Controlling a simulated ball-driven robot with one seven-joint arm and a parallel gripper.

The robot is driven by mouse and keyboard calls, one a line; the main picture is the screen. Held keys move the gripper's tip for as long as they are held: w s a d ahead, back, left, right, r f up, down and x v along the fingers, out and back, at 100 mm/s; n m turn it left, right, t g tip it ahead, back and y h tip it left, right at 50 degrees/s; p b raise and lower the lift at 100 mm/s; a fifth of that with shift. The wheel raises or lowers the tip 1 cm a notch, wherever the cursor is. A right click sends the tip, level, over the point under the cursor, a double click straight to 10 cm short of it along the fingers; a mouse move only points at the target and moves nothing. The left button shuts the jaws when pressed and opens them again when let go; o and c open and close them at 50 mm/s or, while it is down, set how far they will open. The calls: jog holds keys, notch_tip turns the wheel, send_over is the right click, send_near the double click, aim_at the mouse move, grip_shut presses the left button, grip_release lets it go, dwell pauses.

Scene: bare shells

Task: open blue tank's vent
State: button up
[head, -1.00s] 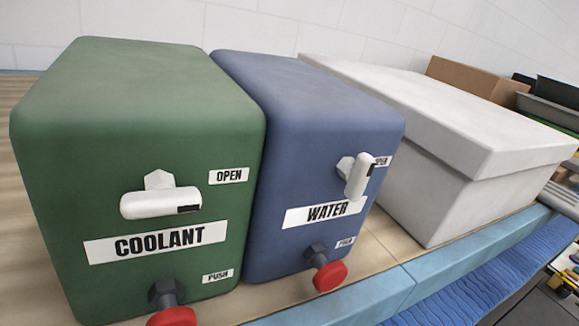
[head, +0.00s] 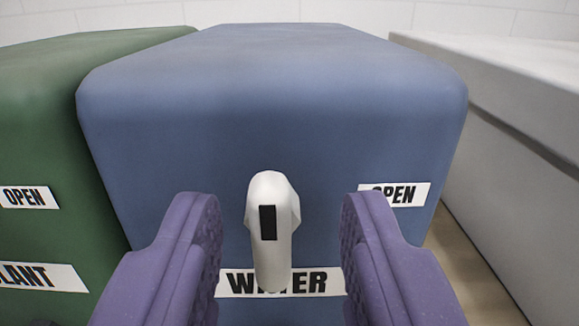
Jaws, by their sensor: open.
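The blue tank (head: 270,110) fills the middle of the view. Its white vent handle (head: 272,255) stands upright on the front face, with a dark patch near its top. The handle partly covers the WATER label (head: 318,283). An OPEN label (head: 408,194) is to the right of the handle, partly hidden by my right finger. My gripper (head: 281,235) is open, with one purple finger on each side of the handle and a visible gap on both sides. The tank's red push knob is out of view.
The green tank (head: 45,110) stands close on the left, with its own OPEN label (head: 28,197). A white box (head: 500,130) stands on the right, with a narrow strip of bare tabletop (head: 465,270) between it and the blue tank.

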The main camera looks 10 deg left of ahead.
jog(key=shift+w+a, duration=0.25)
jog(key=shift+w, duration=0.05)
grip_shut()
